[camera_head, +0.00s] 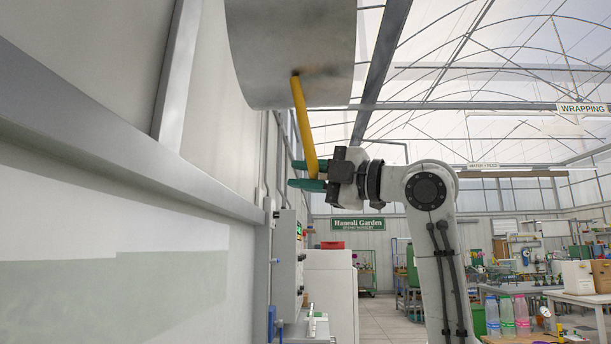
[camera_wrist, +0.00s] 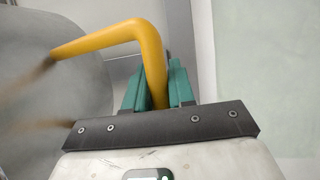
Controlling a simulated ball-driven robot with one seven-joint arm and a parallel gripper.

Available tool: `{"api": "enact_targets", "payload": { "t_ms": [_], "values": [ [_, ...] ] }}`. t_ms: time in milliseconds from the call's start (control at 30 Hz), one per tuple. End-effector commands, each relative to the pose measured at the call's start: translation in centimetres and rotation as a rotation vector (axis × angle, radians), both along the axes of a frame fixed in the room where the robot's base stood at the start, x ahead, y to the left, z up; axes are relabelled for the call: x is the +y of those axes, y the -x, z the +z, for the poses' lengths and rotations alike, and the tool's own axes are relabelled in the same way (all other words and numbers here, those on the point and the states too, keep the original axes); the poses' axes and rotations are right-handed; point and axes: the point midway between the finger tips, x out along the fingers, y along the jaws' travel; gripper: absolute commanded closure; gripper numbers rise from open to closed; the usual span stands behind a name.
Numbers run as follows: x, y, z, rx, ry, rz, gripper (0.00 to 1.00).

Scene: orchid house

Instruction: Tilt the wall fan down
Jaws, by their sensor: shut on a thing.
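The wall fan (camera_head: 290,50) is a grey, rounded metal housing at the top of the head view, cut off by the frame's upper edge. A yellow handle (camera_head: 304,125) hangs from its underside. My gripper (camera_head: 310,175) has green fingers and is shut on the lower part of the handle. In the wrist view the fan's curved side (camera_wrist: 50,110) is at the left. The yellow handle (camera_wrist: 150,60) bends and comes down between the green fingers (camera_wrist: 153,88). The fan's front and its wall mount are not visible.
A pale wall with a grey rail (camera_head: 130,150) runs along the left, close to the fan. A wall-mounted control box (camera_head: 288,260) and a white cabinet (camera_head: 330,280) stand below the gripper. Bottles (camera_head: 507,315) sit on a table at the lower right. Open air surrounds my arm on the right.

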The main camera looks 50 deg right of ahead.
Motion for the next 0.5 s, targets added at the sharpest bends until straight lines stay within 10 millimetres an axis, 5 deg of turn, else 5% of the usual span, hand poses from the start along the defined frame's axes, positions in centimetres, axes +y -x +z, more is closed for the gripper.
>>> {"api": "enact_targets", "payload": {
  "t_ms": [267,500],
  "values": [
    [0.2,-0.3,-0.2,-0.004,-0.006,0.002,1.00],
    [3.1,-4.1,-0.2,-0.110,-0.093,0.006,1.00]
  ]
}}
